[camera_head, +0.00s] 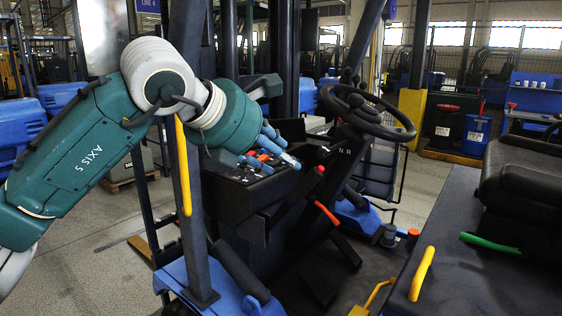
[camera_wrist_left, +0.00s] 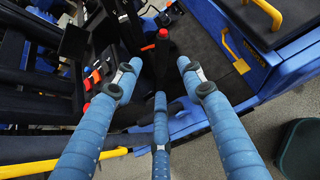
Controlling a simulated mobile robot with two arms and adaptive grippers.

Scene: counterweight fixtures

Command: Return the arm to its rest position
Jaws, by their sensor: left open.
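My left arm, teal and white, comes in from the left in the head view. It reaches across a yellow grab bar to the forklift's console. My left gripper (camera_head: 275,148) has blue fingers and sits above the console's switch area. In the wrist view the left gripper (camera_wrist_left: 158,80) is open, with three blue fingers spread and nothing between them. A black lever with a red knob (camera_wrist_left: 163,33) stands beyond the fingertips. I cannot tell whether any finger touches the console. My right gripper is in neither view.
The steering wheel (camera_head: 368,112) is right of the gripper. The yellow grab bar (camera_head: 183,165) on a dark post is close to my forearm. A red-tipped lever (camera_head: 320,170) stands right of the console. The seat (camera_head: 520,185) is at the right. Open floor shows at lower left.

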